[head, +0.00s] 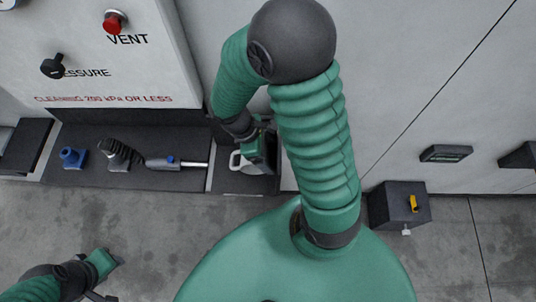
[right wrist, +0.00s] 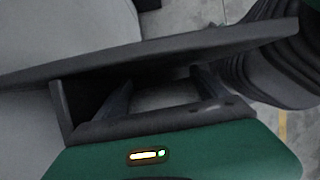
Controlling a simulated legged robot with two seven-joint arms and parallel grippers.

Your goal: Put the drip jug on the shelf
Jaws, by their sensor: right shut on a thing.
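The drip jug (head: 236,160), pale with a loop handle on its left, shows in the head view below my right forearm. My right gripper (head: 257,150) is shut on it, and its green body hides much of the jug. The jug is over or on a short dark ledge (head: 238,184) by the wall; I cannot tell whether it touches. In the right wrist view the dark fingers of my right gripper (right wrist: 162,92) reach beneath a dark plate edge, with the held part unclear. My left gripper (head: 98,264) is low at the left, its jaws unclear.
A longer dark shelf (head: 75,140) to the left holds a blue fitting (head: 72,157), a black-gripped tool (head: 120,153) and a grey tool (head: 175,163). A white panel (head: 150,70) with a red knob (head: 114,22) stands above. A dark box (head: 398,205) is at right.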

